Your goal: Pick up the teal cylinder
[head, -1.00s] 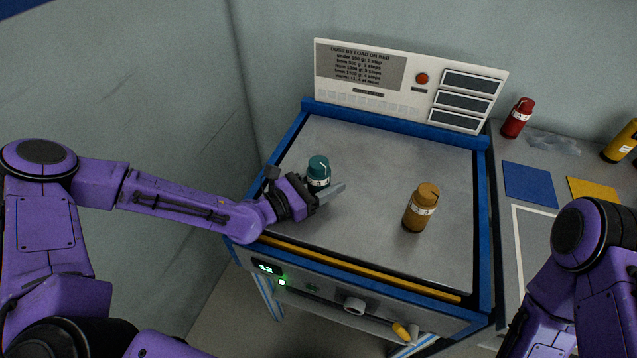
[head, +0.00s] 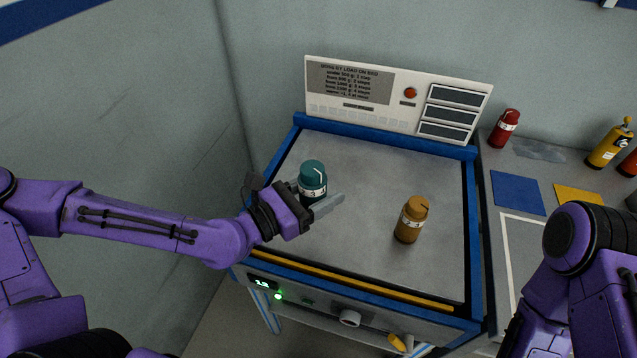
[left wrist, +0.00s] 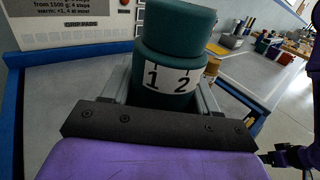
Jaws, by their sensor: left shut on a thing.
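The teal cylinder (head: 313,178) has a white label band and stands upright in the jaws of my left gripper (head: 322,203), over the left part of the grey bed. In the left wrist view the teal cylinder (left wrist: 174,55) fills the space between the fingers, and its label reads "1 2". My left gripper is shut on it. Whether its base touches the bed is hidden by the gripper. The end of my right arm is out of the head view, so its gripper does not show.
An orange-brown cylinder (head: 411,219) stands on the grey bed (head: 385,165), right of the teal one. A white panel (head: 400,95) rises behind. On the right counter are a red bottle (head: 503,129), a yellow bottle (head: 608,145), a blue mat (head: 518,192) and a yellow mat (head: 578,198).

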